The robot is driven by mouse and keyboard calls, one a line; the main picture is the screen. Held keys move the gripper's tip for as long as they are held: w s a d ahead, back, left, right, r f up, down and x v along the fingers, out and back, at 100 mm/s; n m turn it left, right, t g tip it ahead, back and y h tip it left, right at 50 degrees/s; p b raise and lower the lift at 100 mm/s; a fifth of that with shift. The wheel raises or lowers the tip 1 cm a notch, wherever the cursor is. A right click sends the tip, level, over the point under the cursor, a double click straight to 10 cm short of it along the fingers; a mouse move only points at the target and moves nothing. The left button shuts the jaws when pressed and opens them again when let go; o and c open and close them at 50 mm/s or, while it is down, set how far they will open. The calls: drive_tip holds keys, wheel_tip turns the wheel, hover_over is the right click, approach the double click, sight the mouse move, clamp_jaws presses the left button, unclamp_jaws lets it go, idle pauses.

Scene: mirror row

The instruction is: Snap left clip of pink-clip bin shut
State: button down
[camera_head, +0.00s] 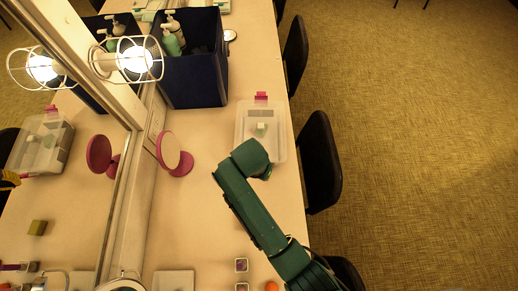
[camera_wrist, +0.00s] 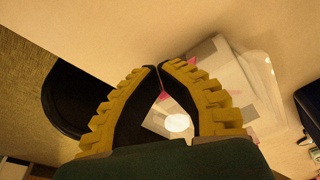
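The translucent pink-clip bin (camera_head: 245,118) stands on the counter in the head view, with one pink clip (camera_head: 261,97) sticking up at its far end. In the wrist view the bin (camera_wrist: 262,78) is at the right, behind my fingers, with pink patches (camera_wrist: 206,47) showing. I cannot tell from these views which clips are fastened. My gripper (camera_wrist: 156,67) has yellow ridged fingers whose tips meet, with nothing seen between them. In the head view my green arm hides the gripper, which is near the bin's near end. Touching or apart cannot be told.
A dark blue caddy (camera_head: 192,78) with pump bottles stands beyond the bin. A pink round mirror (camera_head: 169,150) is to its left, before the wall mirror (camera_head: 60,215), which reflects the bin. Black chairs (camera_head: 319,162) line the counter's right edge. Small items lie nearer.

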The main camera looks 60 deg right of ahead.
drive_tip(key=r+p, duration=0.3)
drive_tip(key=p, duration=0.1)
drive_tip(key=a+r+p, duration=0.1)
drive_tip(key=r+p, duration=0.1)
drive_tip(key=shift+s+r, duration=0.3)
drive_tip(key=shift+r, duration=0.05)
idle(0.6)
